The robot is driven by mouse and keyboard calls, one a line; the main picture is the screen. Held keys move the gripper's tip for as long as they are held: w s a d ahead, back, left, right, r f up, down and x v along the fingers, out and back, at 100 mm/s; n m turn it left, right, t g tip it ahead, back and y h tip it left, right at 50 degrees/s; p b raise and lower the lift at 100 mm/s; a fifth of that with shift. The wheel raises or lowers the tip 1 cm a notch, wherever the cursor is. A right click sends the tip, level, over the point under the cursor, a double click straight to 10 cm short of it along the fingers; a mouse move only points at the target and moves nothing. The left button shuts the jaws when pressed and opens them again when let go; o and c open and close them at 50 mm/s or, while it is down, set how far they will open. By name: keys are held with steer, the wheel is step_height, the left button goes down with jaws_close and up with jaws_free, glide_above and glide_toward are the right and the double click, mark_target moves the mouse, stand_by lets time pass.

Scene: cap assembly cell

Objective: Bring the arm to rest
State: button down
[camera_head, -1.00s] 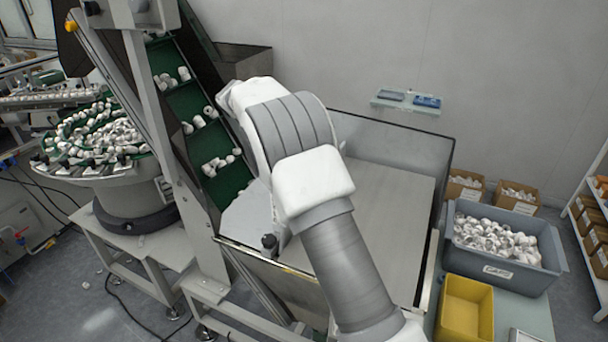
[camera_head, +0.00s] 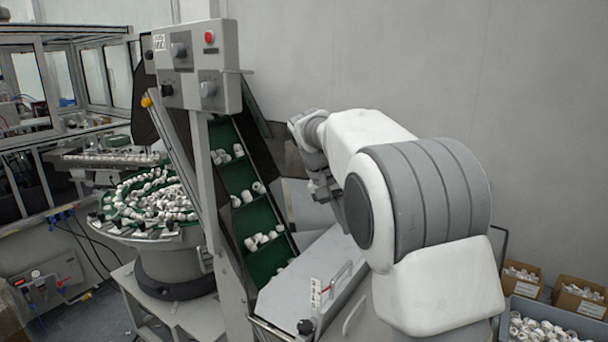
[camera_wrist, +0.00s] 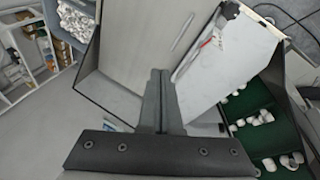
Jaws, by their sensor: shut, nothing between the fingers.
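My gripper (camera_head: 324,192) is dark and small in the head view, beyond my white and grey arm, in front of the hopper area. In the wrist view its two dark fingers (camera_wrist: 160,76) are together with nothing between them. My arm is bent and raised over the hopper (camera_wrist: 125,45). It hides much of the hopper in the head view.
A conveyor (camera_head: 240,180) with green flights carries white caps left of my gripper. A light panel (camera_wrist: 225,55) lies close by. A control box (camera_head: 195,65) and bowl feeder (camera_head: 150,205) stand left. A grey bin (camera_head: 540,322) of caps is lower right.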

steer(key=s+d+r+n+t+y, duration=0.1)
steer(key=s+d+r+y, duration=0.1)
steer(key=s, duration=0.7)
steer(key=s+d+r+t+y, duration=0.1)
steer(key=s+d+r, duration=0.2)
steer(key=s, duration=0.6)
steer(key=s+f+t, duration=0.1)
steer(key=s+f, duration=0.2)
steer(key=s, duration=0.4)
steer(key=s+f+n+t+y, duration=0.1)
steer(key=s+f, duration=0.2)
steer(key=s, duration=0.4)
steer(key=shift+s+a+f+n, duration=0.15)
steer(key=shift+s+n, duration=0.05)
steer(key=shift+n, duration=0.1)
